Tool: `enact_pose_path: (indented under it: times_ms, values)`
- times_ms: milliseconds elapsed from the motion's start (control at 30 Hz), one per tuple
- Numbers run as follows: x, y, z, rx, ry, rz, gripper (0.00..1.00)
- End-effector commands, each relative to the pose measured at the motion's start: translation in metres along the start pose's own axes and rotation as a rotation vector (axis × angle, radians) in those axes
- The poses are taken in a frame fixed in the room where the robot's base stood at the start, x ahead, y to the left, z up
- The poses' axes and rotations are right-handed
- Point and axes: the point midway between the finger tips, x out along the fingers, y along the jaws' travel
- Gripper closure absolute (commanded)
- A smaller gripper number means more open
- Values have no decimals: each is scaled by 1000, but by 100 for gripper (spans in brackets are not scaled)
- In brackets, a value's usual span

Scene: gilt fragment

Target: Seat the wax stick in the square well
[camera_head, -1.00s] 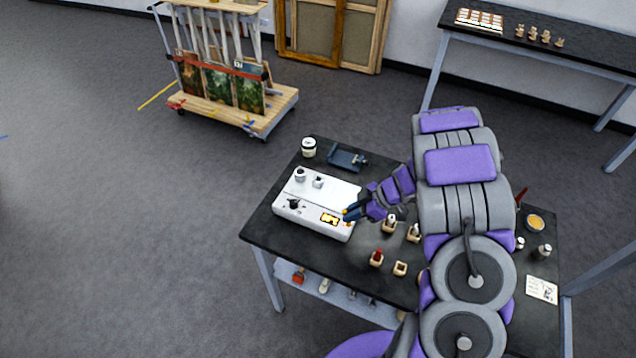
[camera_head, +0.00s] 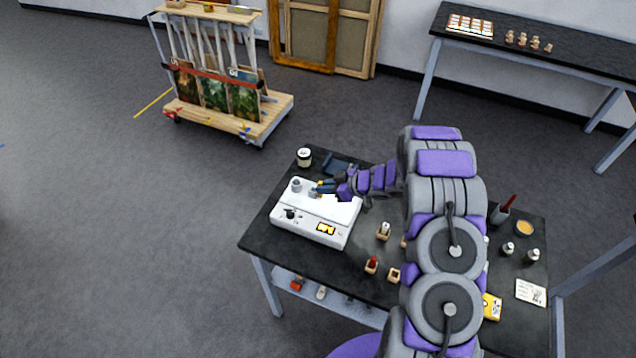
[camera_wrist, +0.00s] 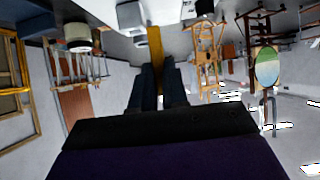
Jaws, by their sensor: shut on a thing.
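My gripper (camera_head: 325,187) is over the back of the white device (camera_head: 325,212), next to its two small grey cups. It is shut on an amber wax stick; the stick's end shows orange in the head view (camera_head: 318,183). In the wrist view the stick (camera_wrist: 155,45) points away from between my dark fingers (camera_wrist: 158,85). The left cup (camera_head: 296,185) is clear of the gripper. The right cup (camera_head: 314,193) looks squarish and lies just under the fingertips; its opening is too small to make out. I cannot tell whether the stick touches it.
Small wooden blocks stand right of the device, one with a white stick (camera_head: 384,230), one with a red stick (camera_head: 372,263), one seemingly empty (camera_head: 393,276). A white jar (camera_head: 304,157) and a dark blue tray (camera_head: 341,164) stand behind. My arm hides part of the black table (camera_head: 265,232).

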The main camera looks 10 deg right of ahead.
Motion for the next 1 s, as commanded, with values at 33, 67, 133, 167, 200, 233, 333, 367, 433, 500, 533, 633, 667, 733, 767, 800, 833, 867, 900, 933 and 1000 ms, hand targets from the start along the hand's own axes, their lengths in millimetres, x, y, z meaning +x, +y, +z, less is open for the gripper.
enact_pose_path:
  times_ms: [33,67,133,167,200,233,333,367,433,500,533,633,667,733,767,800,833,867,900,933,1000]
  values:
    - [7,6,-4,-1,0,-2,100]
    - [11,9,-5,-1,-1,-3,100]
    - [20,16,-9,-3,-1,-2,100]
    - [22,19,-11,-3,-2,-1,100]
    - [25,22,-12,-1,-2,-1,100]
    - [27,24,-13,-1,-2,-1,100]
    - [31,28,-14,0,-1,-1,100]
    - [32,28,-15,-1,-1,-1,100]
    - [34,30,-16,-1,-1,-1,100]
    - [37,32,-17,-1,-1,-2,100]
    - [39,32,-15,0,-1,-2,100]
    - [47,31,-1,1,-1,-3,100]
    - [49,31,2,1,-1,-3,100]
    - [53,32,10,1,-1,-2,100]
    - [54,32,12,1,-1,-1,100]
    - [56,32,15,1,0,-1,100]
    - [56,32,15,1,0,-1,100]
    - [56,32,16,1,0,-1,100]
    - [56,32,15,0,-1,-1,100]
    - [55,32,15,0,-1,-1,100]
    - [55,32,14,0,-1,-1,100]
